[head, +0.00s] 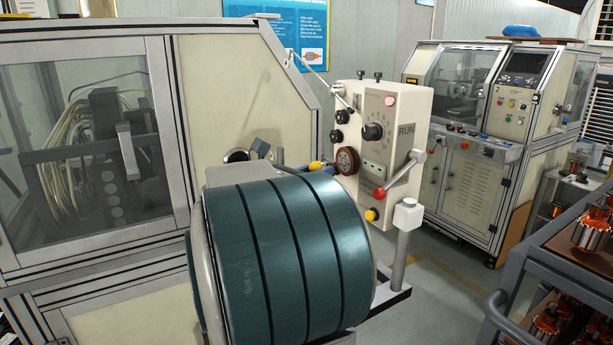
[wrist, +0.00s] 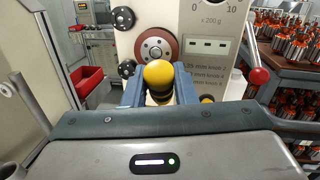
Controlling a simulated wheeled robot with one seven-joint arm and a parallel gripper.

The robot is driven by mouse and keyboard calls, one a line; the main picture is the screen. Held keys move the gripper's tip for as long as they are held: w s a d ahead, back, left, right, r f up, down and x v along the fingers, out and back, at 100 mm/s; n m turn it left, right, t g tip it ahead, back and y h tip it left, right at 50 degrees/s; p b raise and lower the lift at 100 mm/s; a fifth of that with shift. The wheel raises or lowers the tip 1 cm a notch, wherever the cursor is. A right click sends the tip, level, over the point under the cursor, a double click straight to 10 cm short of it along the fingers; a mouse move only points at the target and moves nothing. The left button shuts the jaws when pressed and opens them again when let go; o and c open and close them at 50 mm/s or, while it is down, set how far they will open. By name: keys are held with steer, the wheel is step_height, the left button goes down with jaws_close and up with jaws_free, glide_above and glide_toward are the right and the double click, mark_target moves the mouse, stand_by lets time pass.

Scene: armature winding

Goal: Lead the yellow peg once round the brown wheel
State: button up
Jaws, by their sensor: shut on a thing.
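The brown wheel (head: 346,161) is a round disc on the face of the cream control box; it also shows in the wrist view (wrist: 148,44), with a lighter hub. The yellow peg (head: 315,165) has a round yellow head and is just left of the wheel in the head view. In the wrist view the peg (wrist: 158,74) is in front of the wheel's lower part and hides some of it. My gripper (wrist: 159,88) is shut on the peg, its blue-grey fingers on either side. My arm hides most of the gripper in the head view.
The cream box (head: 408,120) carries dials, a red-knobbed lever (head: 380,193) and another yellow knob (head: 371,214) below the wheel. A thin arm (head: 318,75) reaches over the box top. A machine cabinet (head: 245,90) stands left; a rack with copper armatures (head: 590,235) stands right.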

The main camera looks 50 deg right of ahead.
step_height(320, 180, up, 8)
steer(key=w+f+p, duration=0.1)
steer(key=w+p, duration=0.2)
steer(key=p, duration=0.2)
step_height(320, 180, down, 8)
steer(key=s+b, duration=0.1)
steer(key=b, duration=0.3)
steer(key=shift+d+r, duration=0.25)
steer(key=shift+d, duration=0.05)
stand_by(0.4)
stand_by(0.4)
